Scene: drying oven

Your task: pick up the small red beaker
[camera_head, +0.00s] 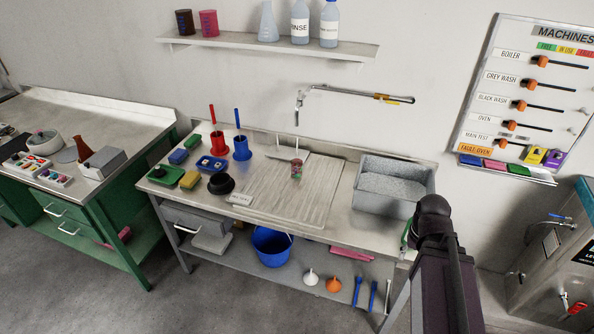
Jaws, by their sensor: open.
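A small reddish beaker-like vessel (296,169) stands on the ribbed draining board of the middle bench. Its upper part looks greenish, and it is too small to make out clearly. A larger red beaker with dark markings (209,23) stands on the wall shelf, beside a dark brown one (185,23). My gripper cannot be made out in this view. Only a dark part of my arm shows at the lower right, in front of the bench's right end and far from the small vessel.
The bench (335,232) also holds a grey basin (421,208) at right, a black round dish (221,184), sponges, and red and blue holders (242,148) at left. A swing tap (350,95) reaches over the back. A blue bucket (271,244) sits on the lower shelf.

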